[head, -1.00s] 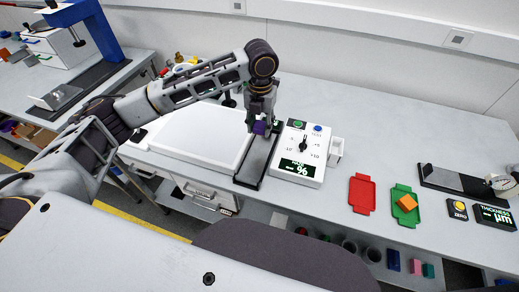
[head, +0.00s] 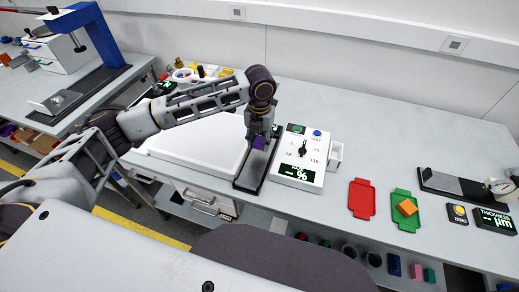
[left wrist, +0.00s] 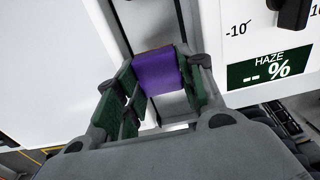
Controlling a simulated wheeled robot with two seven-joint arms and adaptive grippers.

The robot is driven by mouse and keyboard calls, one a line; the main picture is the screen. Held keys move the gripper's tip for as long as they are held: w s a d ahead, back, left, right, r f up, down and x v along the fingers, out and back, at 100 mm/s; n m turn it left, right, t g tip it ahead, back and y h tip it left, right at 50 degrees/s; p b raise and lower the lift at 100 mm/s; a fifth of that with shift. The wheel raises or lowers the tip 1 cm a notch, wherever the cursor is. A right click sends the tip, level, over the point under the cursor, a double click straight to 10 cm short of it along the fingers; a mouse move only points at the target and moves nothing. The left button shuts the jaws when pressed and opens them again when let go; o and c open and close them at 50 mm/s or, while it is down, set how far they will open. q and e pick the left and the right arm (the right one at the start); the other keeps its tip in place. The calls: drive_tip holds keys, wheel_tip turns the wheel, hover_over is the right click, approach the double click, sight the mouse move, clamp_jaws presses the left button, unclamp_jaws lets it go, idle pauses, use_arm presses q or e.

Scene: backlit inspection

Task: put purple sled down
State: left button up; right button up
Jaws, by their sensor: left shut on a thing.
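The purple sled (head: 259,142) is a small purple block. My left gripper (head: 259,134) is shut on it, with the fingers on either side of it in the left wrist view (left wrist: 157,72). The sled is over the dark narrow track (head: 247,178) beside the white light panel (head: 190,140). I cannot tell whether the sled touches the track. My right gripper is not in view.
The white haze meter (head: 301,160) with a dial stands just right of the track. A thickness gauge (head: 496,184) is at the far right.

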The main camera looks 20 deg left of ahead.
sight(259, 155)
use_arm(q)
drive_tip(key=shift+f, duration=2.5)
drive_tip(key=shift+f, duration=0.1)
drive_tip(key=o, duration=0.7)
drive_tip(key=shift+o, duration=0.2)
wheel_tip(259, 155, up, 12)
drive_tip(key=shift+r, duration=0.15)
